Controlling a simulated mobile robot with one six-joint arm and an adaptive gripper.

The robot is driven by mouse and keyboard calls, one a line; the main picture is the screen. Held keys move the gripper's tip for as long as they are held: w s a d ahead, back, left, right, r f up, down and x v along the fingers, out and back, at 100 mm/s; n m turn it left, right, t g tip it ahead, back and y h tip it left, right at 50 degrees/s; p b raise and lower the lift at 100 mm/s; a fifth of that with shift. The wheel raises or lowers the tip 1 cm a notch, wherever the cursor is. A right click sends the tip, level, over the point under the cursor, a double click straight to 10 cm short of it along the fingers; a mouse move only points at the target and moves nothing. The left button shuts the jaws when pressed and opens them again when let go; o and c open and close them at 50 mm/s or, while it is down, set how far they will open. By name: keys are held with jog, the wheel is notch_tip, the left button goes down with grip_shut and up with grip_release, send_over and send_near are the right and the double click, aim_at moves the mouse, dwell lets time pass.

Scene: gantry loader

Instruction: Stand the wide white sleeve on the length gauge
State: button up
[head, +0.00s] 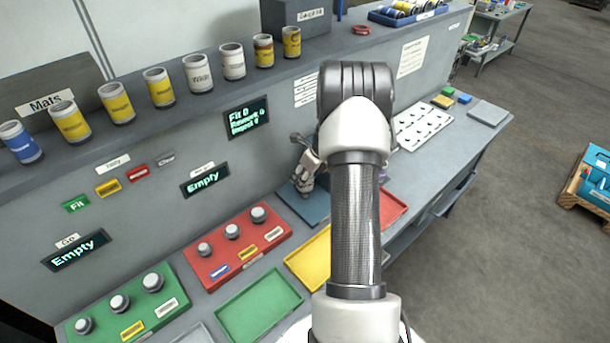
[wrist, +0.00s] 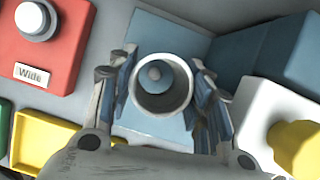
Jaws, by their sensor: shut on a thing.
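The wide white sleeve shows as a pale ring (wrist: 162,112) in the wrist view, seen nearly end-on from above. My gripper (wrist: 163,86) is shut on it, one finger at each side; it also shows in the head view (head: 306,176), above a blue plate. That blue plate (wrist: 150,123), apparently the length gauge's base, lies below the sleeve, and it shows in the head view too (head: 305,207). In the head view the sleeve is not clearly visible.
A blue block (wrist: 268,58) and a white piece with a yellow cylinder (wrist: 299,148) stand close at right. The red gauge block (head: 240,245) is to the left. Green (head: 258,307), yellow (head: 310,257) and red (head: 393,209) trays lie in front. Several labelled sleeves line the shelf.

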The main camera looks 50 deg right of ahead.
jog(key=shift+f+b, duration=1.25)
jog(key=shift+f, duration=0.65)
jog(key=shift+f, duration=0.15)
jog(key=o, duration=1.5)
jog(key=shift+c, duration=0.2)
jog(key=v, duration=0.8)
jog(key=shift+d, duration=0.1)
